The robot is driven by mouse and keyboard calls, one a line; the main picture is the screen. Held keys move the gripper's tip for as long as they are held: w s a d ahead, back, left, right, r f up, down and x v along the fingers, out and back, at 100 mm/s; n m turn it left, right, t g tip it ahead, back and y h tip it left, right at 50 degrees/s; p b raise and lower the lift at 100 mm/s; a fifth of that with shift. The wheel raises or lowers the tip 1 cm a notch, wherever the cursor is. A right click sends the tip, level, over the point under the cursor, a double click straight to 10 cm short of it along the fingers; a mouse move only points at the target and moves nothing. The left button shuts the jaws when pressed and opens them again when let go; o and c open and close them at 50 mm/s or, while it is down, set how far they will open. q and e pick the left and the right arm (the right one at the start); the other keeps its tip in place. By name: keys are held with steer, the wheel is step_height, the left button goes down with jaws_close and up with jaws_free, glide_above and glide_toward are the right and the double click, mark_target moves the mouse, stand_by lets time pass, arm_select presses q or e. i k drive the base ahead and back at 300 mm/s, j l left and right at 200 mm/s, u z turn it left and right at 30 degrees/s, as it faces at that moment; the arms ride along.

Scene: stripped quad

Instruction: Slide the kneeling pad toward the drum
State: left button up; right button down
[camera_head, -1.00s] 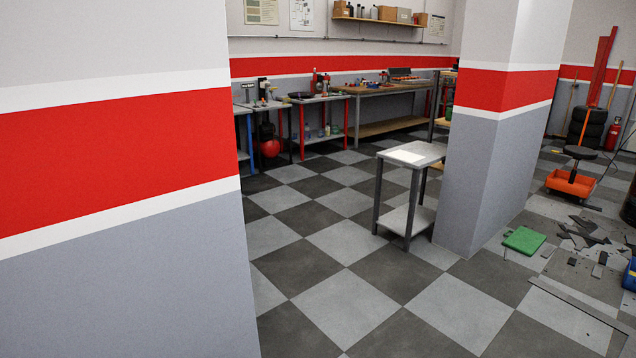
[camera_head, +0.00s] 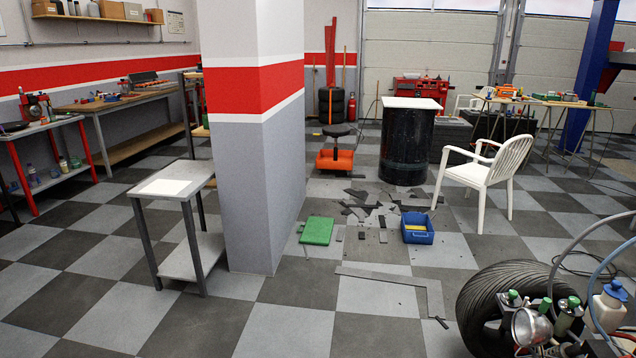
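The green kneeling pad (camera_head: 317,230) lies flat on the checkered floor, just right of the pillar's foot. The black drum (camera_head: 407,147) stands upright farther back and to the right, with a pale board on its top. The pad and the drum are well apart, with dark broken tile pieces (camera_head: 362,204) on the floor between them. Neither of my grippers shows in the head view.
A grey pillar (camera_head: 252,190) and small metal table (camera_head: 172,188) stand left of the pad. A blue bin (camera_head: 417,228) and white chair (camera_head: 484,175) are to its right. An orange wheeled stool (camera_head: 335,158) is behind. A tire (camera_head: 505,290) fills the lower right. Front floor is mostly clear.

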mark_target(317, 231)
steer(key=i+z, duration=0.15)
steer(key=i, duration=0.9)
steer(key=i+z, duration=0.15)
steer(key=i, duration=0.9)
steer(key=i+l+u, duration=0.2)
steer(key=i, duration=0.3)
steer(key=i+l+u, duration=0.1)
steer(key=i+u, duration=0.15)
steer(key=i, duration=0.3)
steer(key=i+l+u, duration=0.2)
steer(key=i, duration=0.25)
steer(key=i+l+u, duration=0.25)
steer(key=i+l, duration=0.2)
